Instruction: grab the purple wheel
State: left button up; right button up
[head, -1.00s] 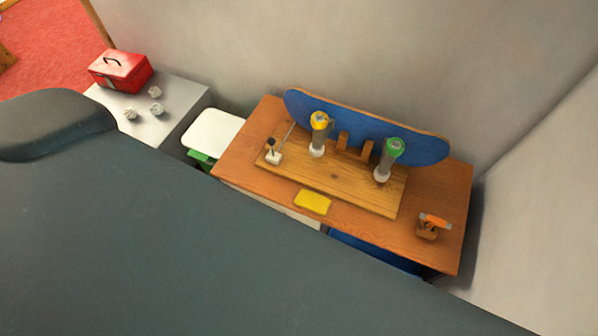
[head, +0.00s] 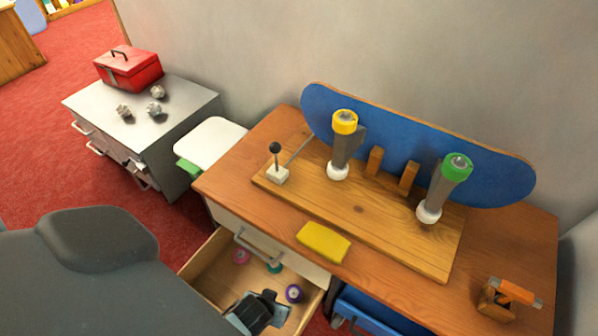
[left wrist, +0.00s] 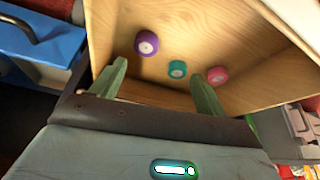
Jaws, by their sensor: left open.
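The purple wheel (head: 293,293) lies in the open drawer (head: 191,271) under the bench, near its right side. It also shows in the left wrist view (left wrist: 146,43), a small purple ring with a pale hub. A teal wheel (left wrist: 177,69) and a pink wheel (left wrist: 217,75) lie in the same drawer. My left gripper (head: 262,308) is over the front of the drawer, left of the purple wheel. In the left wrist view its fingers (left wrist: 160,88) are wide apart, with nothing between them. My right gripper is not in view.
The wooden bench (head: 520,235) carries a board with yellow-topped and green-topped posts, a yellow block (head: 323,242) and an orange-handled tool (head: 515,292). A white-topped bin (head: 210,140) and a grey cabinet (head: 190,110) with a red toolbox (head: 130,68) stand left.

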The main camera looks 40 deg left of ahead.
pick_arm(q)
jog(key=b, duration=0.3)
send_near(293, 296)
jog(key=shift+n, duration=0.4)
jog(key=b+x, duration=0.2)
jog(key=x, duration=0.2)
jog(key=shift+w, duration=0.1)
jog(key=shift+b+x, duration=1.85)
jog(key=shift+x, duration=0.75)
jog(key=shift+r, duration=0.1)
jog(key=shift+c, duration=0.7)
jog(key=c, duration=0.9)
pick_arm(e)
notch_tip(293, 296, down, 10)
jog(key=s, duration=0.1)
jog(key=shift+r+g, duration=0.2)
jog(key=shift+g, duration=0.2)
